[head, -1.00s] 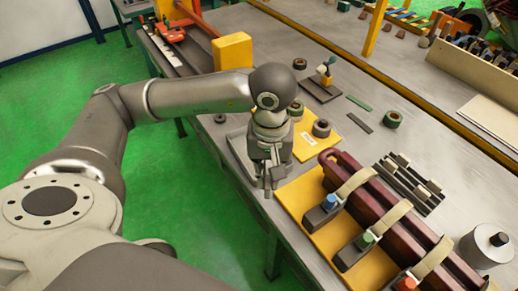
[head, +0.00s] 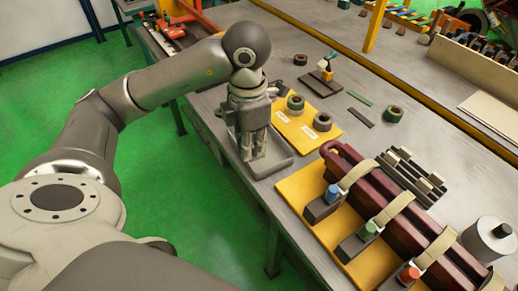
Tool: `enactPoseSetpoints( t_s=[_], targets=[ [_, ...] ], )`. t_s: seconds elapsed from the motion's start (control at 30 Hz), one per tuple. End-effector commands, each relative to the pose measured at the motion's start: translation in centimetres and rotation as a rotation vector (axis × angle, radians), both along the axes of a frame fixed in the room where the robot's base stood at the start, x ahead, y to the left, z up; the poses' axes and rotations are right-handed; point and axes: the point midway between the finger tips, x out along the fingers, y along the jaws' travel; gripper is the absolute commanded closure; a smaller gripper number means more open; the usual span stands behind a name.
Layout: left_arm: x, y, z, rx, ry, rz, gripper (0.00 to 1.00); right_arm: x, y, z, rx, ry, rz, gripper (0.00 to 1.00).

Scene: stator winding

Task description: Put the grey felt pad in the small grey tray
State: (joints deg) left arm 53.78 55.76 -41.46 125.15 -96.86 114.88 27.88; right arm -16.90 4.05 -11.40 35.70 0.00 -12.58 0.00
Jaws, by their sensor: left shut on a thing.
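The small grey tray (head: 281,164) lies on the near left edge of the bench, beside a yellow board. My left gripper (head: 252,152) points down over the tray, its fingertips close to the tray floor. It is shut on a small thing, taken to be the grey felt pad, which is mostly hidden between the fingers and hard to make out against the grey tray. I cannot tell whether the pad touches the tray floor. My right gripper is not in view.
Taped rolls (head: 322,122) stand on the yellow board (head: 293,133) right of the tray. A dark red coil with tan straps (head: 385,200) lies on a larger yellow base in front. A grey cylinder (head: 490,240) stands at lower right. Loose strips (head: 361,118) lie behind.

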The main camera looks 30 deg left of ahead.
Motion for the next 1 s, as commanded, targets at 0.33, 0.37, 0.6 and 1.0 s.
enactPoseSetpoints(
  t_s=[0.33,0.37,0.6,1.0],
  targets=[
    [3.8,2.5,-2.0,-0.004,0.007,0.077,0.98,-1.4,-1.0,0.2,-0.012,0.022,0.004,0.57],
    [4.4,2.8,-2.3,-0.004,0.007,0.076,0.98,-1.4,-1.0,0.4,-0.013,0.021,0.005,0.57],
    [8.7,5.5,-5.3,0.0,0.009,0.073,0.98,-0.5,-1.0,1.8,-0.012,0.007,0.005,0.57],
    [11.7,7.2,-9.5,0.0,0.002,0.069,0.98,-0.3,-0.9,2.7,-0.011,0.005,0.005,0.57]
  ],
)
